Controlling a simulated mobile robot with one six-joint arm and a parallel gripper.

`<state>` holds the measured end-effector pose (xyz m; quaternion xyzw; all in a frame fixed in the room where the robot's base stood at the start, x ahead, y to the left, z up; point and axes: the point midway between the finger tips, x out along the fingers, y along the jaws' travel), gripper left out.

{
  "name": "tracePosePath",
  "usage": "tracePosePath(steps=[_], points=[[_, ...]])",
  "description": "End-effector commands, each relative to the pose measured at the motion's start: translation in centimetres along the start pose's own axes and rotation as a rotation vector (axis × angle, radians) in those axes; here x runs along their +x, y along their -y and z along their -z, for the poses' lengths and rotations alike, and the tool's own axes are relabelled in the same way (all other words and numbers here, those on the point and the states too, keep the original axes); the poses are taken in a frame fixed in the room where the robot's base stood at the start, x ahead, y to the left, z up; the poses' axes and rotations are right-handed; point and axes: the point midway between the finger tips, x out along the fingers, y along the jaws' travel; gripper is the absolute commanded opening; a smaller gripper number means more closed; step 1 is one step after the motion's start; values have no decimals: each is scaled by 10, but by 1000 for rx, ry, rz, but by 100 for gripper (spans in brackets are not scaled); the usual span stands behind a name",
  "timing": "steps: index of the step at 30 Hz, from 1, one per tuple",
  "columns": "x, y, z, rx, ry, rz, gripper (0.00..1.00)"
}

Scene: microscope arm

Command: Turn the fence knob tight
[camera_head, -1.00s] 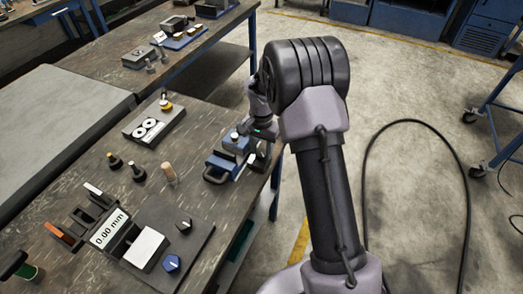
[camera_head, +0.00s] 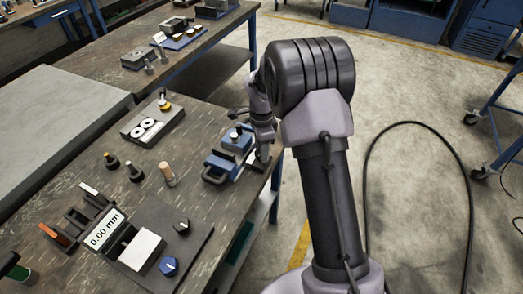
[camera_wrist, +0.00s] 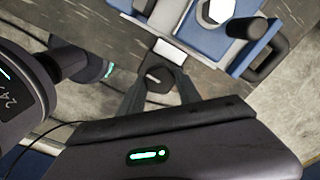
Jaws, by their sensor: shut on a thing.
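A blue fixture (camera_head: 215,168) with a dark handle stands near the right edge of the bench. My gripper (camera_head: 262,157) is low beside the fixture's right side. A pale square (camera_wrist: 168,51) lies just beyond the fingertips. I cannot tell the knob's turn angle or whether it is tight.
A dark plate (camera_head: 196,238) carries a blue knob (camera_head: 169,266), a black knob (camera_head: 181,227) and a white block (camera_head: 142,250) beside a 0.00 mm display (camera_head: 103,229). Small upright pegs and a grey block (camera_head: 152,127) stand on the bench. The open floor is right.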

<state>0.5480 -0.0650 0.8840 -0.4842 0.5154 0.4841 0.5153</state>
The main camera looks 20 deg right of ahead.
Motion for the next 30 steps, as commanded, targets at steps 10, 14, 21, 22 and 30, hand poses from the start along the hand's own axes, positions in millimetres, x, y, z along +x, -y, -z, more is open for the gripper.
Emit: tracePosePath(steps=[10,14,21,22,30], points=[[0,0,0,114,0,1,0],[0,0,0,127,0,1,0],[-1,0,0,131,0,1,0],[-1,0,0,131,0,1,0],[0,0,0,130,0,1,62]])
